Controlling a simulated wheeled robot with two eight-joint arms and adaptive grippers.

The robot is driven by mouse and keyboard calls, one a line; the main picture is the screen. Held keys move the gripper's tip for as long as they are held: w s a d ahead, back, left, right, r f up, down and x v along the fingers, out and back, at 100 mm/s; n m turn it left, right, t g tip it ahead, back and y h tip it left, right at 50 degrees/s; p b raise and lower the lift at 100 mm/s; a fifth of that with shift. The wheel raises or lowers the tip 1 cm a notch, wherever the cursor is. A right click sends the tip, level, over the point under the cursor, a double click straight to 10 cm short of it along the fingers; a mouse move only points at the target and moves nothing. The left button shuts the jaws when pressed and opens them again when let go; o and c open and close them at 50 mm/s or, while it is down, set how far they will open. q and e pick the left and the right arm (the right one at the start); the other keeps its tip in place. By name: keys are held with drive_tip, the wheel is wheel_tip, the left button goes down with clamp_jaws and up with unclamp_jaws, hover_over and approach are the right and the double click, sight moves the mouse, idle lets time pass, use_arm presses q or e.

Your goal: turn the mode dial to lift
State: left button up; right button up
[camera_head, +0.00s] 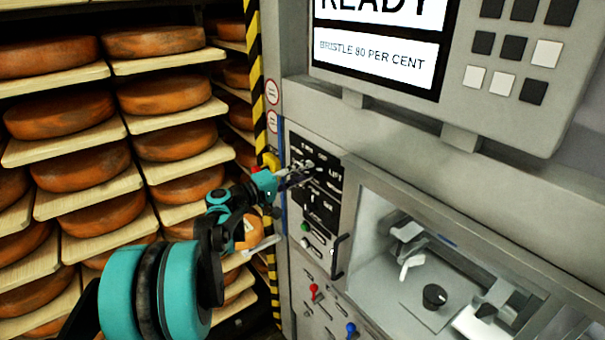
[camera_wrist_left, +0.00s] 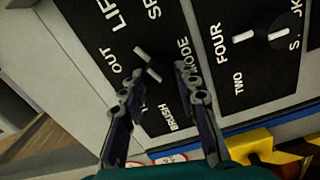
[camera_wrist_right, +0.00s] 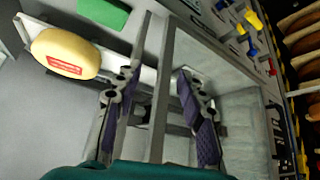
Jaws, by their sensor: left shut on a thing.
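The mode dial (camera_wrist_left: 148,64) is a dark knob with white marks on a black panel (camera_wrist_left: 110,45), with the words OUT, LIFT, BRUSH and MODE around it. Its white marks lie aslant, one end toward the side of OUT and LIFT; the exact setting is unclear. My left gripper (camera_wrist_left: 162,75) is shut on the dial, one finger at each side of it. In the head view my left gripper (camera_head: 299,174) covers most of the dial, with LIFT readable to its right. My right gripper (camera_wrist_right: 160,85) is open and empty in its wrist view, and out of the head view.
A second dial (camera_wrist_left: 265,37) with FOUR and TWO sits beside the mode dial. A screen (camera_head: 378,50) reads READY. Racks of cheese wheels (camera_head: 72,115) stand at left. The right wrist view shows a pale cheese (camera_wrist_right: 65,52) with a red label and a green block (camera_wrist_right: 103,12).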

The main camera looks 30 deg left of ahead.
use_arm(q)
drive_tip(key=shift+f, duration=0.1)
drive_tip(key=o, duration=1.1)
drive_tip(key=shift+o, duration=0.2)
drive_tip(key=v, duration=1.2)
